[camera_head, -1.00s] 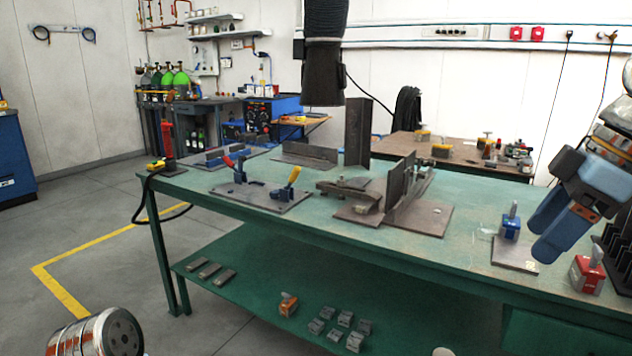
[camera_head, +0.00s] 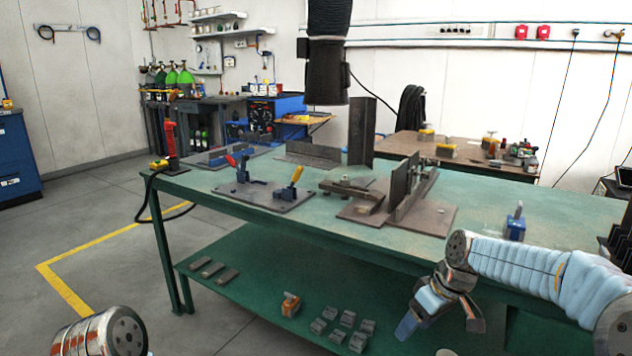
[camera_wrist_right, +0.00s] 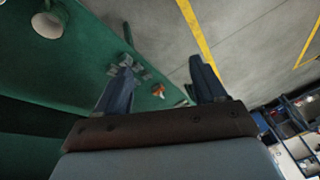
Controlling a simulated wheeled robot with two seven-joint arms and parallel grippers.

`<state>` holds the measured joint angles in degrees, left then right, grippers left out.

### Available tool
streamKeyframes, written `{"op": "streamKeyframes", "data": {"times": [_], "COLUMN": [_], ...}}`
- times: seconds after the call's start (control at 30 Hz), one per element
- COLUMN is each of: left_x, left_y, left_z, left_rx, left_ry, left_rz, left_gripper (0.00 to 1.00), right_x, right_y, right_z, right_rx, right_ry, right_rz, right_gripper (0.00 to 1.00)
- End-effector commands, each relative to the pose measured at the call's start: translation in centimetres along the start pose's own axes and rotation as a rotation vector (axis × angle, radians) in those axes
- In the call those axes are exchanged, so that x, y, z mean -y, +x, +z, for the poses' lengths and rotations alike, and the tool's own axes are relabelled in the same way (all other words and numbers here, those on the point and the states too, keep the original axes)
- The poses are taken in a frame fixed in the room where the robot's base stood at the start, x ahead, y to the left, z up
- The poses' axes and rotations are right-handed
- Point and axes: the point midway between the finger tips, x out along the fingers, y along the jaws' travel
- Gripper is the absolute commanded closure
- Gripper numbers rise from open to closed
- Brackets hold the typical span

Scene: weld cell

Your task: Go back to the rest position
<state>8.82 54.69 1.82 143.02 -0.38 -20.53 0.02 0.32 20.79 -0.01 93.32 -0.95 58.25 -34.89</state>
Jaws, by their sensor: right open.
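My right gripper (camera_head: 438,328) is in front of the green table's edge at the lower right of the head view. Its two fingers point down and are spread apart with nothing between them. In the right wrist view the open fingers (camera_wrist_right: 160,72) also show, with the green lower shelf and floor beyond them. My left gripper is not in view; only a rounded metal part of my own body shows at the lower left of the head view.
The green table (camera_head: 560,215) carries a clamp plate (camera_head: 265,195), an angle-iron fixture (camera_head: 400,205) and a blue-based tool (camera_head: 515,225). Its lower shelf (camera_head: 255,290) holds several small metal blocks and an orange-based piece (camera_head: 290,304). Open floor (camera_head: 90,220) lies at left.

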Motion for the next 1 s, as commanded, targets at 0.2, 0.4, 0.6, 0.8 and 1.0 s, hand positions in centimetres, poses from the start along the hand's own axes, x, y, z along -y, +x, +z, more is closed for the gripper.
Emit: {"op": "streamKeyframes", "data": {"times": [0.2, 0.4, 0.6, 0.8, 1.0], "left_x": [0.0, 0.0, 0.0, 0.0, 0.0], "left_y": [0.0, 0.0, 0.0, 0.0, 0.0], "left_z": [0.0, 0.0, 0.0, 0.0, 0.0], "left_rx": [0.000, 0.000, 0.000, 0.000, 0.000], "left_ry": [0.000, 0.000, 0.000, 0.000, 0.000], "left_rz": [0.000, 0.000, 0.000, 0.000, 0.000], "left_gripper": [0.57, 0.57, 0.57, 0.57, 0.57], "right_x": [2.0, 7.3, 13.1, 15.2, 15.2], "right_y": [16.2, 27.3, 31.7, 32.3, 32.3], "right_z": [5.2, 13.8, 21.4, 24.1, 24.1], "right_rx": [0.037, 0.062, 0.076, 0.074, 0.072], "right_ry": [0.232, 0.469, 0.665, 0.743, 0.746], "right_rz": [-0.030, -0.049, -0.058, -0.057, -0.056], "right_gripper": [0.30, 0.30, 0.30, 0.30, 0.30]}}
